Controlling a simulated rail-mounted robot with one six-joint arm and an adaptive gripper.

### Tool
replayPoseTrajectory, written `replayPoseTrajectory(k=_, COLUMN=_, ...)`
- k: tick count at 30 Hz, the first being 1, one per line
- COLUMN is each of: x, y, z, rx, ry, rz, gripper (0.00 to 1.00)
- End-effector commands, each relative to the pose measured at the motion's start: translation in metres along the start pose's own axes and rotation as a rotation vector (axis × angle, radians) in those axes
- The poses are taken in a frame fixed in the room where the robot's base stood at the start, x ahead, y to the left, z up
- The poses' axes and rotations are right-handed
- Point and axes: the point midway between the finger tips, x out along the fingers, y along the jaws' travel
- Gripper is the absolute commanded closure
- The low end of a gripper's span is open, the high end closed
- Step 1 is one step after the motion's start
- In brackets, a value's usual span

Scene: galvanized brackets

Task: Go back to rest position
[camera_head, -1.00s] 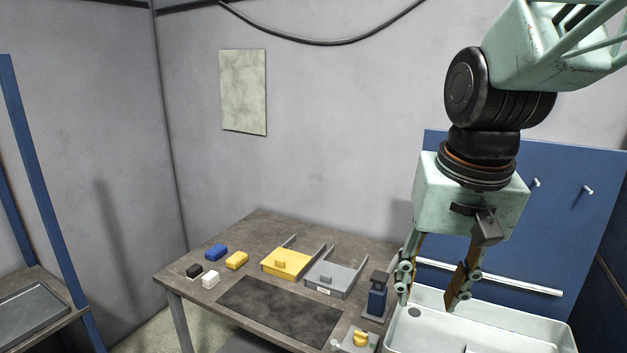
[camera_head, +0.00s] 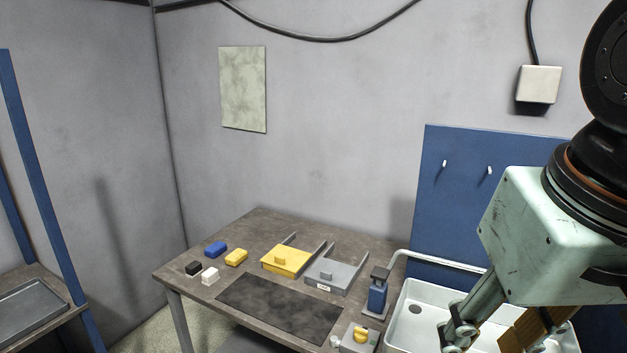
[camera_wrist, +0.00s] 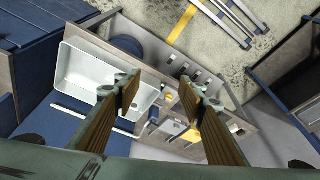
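My gripper (camera_head: 492,338) is at the lower right of the head view, in front of the white sink (camera_head: 412,318) and partly cut off by the frame edge. In the wrist view my gripper (camera_wrist: 157,92) shows two wood-coloured fingers spread apart. Nothing is between them but the distant table and floor. It is open and empty, high above the bench.
The table (camera_head: 262,225) holds a yellow drawer unit (camera_head: 288,260), a grey one (camera_head: 337,274), a blue device (camera_head: 377,295), a dark mat (camera_head: 280,309) and several small blocks. A blue pegboard (camera_head: 450,210) stands behind the sink. A grey tray (camera_head: 28,305) lies at left.

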Motion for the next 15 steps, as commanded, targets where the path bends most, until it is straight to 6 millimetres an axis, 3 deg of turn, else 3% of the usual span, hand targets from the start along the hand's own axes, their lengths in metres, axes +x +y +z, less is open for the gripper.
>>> replayPoseTrajectory(k=6, x=-0.006, y=0.004, z=0.027, rx=-0.028, ry=0.021, rz=0.001, gripper=0.63)
replayPoseTrajectory(k=15, x=-0.009, y=0.005, z=0.044, rx=-0.047, ry=0.032, rz=0.003, gripper=0.63)
